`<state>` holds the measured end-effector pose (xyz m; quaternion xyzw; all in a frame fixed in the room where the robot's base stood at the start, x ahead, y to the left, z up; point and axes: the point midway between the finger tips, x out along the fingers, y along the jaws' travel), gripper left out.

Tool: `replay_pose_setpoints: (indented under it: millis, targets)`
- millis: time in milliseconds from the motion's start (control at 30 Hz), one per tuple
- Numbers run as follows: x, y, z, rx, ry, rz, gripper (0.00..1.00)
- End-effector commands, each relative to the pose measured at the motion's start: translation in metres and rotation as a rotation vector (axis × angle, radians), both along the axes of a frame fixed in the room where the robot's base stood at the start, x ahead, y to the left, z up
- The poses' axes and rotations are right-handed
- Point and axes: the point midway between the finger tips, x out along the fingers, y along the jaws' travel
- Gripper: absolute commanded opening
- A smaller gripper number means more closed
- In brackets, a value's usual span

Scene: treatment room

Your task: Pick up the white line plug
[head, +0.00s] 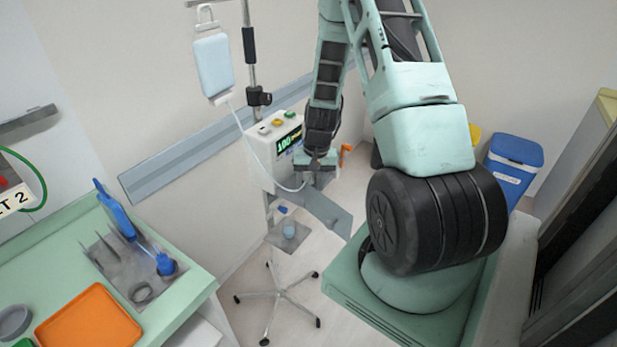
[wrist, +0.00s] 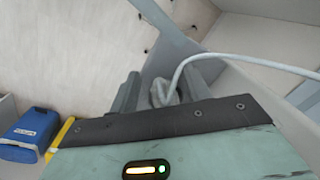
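The white line plug (wrist: 163,93) shows in the wrist view at the end of a thin white line (wrist: 205,57). My gripper (wrist: 160,92) has its two grey fingers apart, one on each side of the plug, and a narrow gap shows on the left side. In the head view my gripper (head: 316,164) is low in front of the pump box (head: 276,147) on the drip stand (head: 250,60). The line (head: 262,165) hangs from the pale blue bag (head: 214,65) and curves to my gripper. The plug itself is hidden there.
A grey tray (head: 327,213) juts out just below my gripper. The stand's wheeled base (head: 275,293) is on the floor. A green counter (head: 190,302) with an orange tray (head: 88,320) is at left. A blue bin (head: 514,160) stands at right.

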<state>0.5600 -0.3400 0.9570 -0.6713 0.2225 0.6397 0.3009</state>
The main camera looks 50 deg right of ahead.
Motion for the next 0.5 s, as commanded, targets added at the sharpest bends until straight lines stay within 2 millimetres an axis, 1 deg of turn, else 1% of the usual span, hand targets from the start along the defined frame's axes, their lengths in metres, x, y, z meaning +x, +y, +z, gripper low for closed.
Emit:
replay_pose_setpoints:
  millis: [33,67,100,167,500]
  targets:
    - [0.0,0.0,0.0001,0.0,0.0,0.0,0.36]
    - [-0.0001,-0.0001,0.0001,0.0,0.0,0.0,0.28]
    - [-0.0001,-0.0001,0.0001,0.0,0.0,0.0,0.17]
    - [-0.0001,-0.0001,0.0002,0.0,0.0,0.0,0.01]
    - [0.0,-0.0003,0.0014,0.0,0.0,0.0,0.0]
